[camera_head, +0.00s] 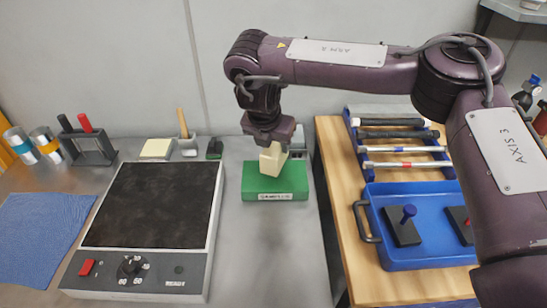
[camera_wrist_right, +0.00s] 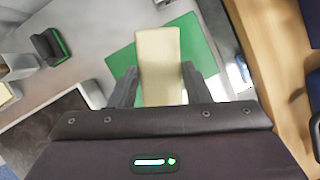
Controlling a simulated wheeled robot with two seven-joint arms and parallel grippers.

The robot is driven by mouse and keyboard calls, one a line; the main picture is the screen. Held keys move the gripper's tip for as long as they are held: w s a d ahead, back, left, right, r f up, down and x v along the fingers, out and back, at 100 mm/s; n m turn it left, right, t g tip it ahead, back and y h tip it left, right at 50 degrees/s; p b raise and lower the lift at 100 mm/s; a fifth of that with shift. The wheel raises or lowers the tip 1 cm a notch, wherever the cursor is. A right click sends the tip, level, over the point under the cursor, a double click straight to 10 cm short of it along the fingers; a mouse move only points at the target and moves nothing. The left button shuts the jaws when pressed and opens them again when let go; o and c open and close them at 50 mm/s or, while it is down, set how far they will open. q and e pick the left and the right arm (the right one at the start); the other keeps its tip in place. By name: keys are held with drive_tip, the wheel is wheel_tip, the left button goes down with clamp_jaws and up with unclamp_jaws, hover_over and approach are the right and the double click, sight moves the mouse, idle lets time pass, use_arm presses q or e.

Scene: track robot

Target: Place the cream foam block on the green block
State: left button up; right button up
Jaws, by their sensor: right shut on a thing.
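The cream foam block (camera_head: 270,163) is held upright, slightly tilted, in my right gripper (camera_head: 272,143). In the right wrist view the cream block (camera_wrist_right: 159,62) sits between the two dark fingers of the right gripper (camera_wrist_right: 160,88). The green block (camera_head: 287,181) lies on the grey bench, directly below the cream block. It also shows in the right wrist view (camera_wrist_right: 204,58), behind the cream block. The cream block's lower end overlaps the green top in the head view; I cannot tell whether they touch. My left gripper is out of view.
A hotplate (camera_head: 150,204) with a dark top stands left of the green block. A wooden table (camera_head: 345,202) with a blue tray (camera_head: 420,262) and a tool rack (camera_head: 403,150) is at the right. A cream pad (camera_head: 157,148) and brush holder (camera_head: 187,147) stand at the back.

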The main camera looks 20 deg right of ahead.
sight(272, 150)
drive_tip(key=shift+f, duration=0.4)
wheel_tip(272, 150, down, 2)
drive_tip(key=shift+f+b, duration=0.25)
drive_tip(key=shift+b, duration=0.1)
drive_tip(key=shift+f, duration=0.4)
drive_tip(key=shift+w+f, duration=0.1)
drive_tip(key=shift+f, duration=0.15)
drive_tip(key=o, duration=1.2)
drive_tip(key=shift+c, duration=0.2)
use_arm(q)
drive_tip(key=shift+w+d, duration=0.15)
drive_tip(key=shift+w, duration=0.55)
use_arm(e)
drive_tip(key=shift+o, duration=0.2)
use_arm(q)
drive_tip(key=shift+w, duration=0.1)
